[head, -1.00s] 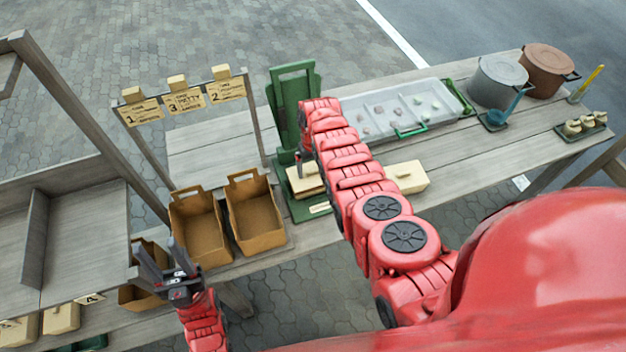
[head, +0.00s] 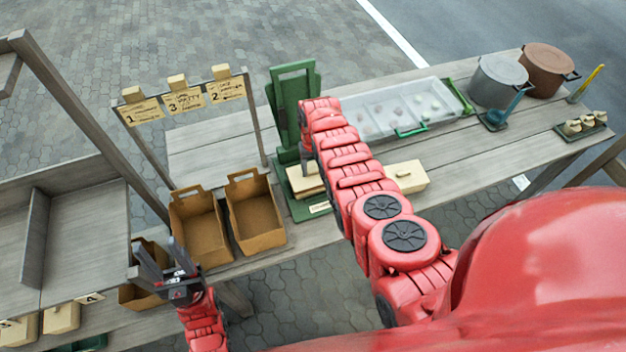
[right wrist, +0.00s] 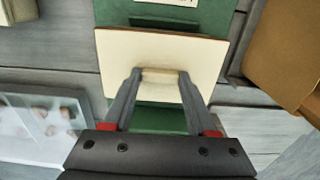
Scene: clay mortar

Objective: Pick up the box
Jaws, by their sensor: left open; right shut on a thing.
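A cream box (head: 304,183) with a flat top lies on the green base of the press-like stand (head: 291,105). In the right wrist view its pale top (right wrist: 160,50) is seen from above, with a small raised knob (right wrist: 160,76) near its edge. My right gripper (right wrist: 160,75) is shut on this knob, one finger on each side. In the head view my right arm partly covers the box and gripper. I cannot tell whether the box is lifted. My left gripper (head: 166,268) is open and empty, near the front edge of the table by the brown containers.
Two open brown containers (head: 256,212) stand left of the green stand. Another cream box (head: 408,177) lies to its right. A clear tray (head: 395,108) with small pieces, grey and brown pots (head: 497,82) stand further right. Numbered signs (head: 184,101) hang at the back left.

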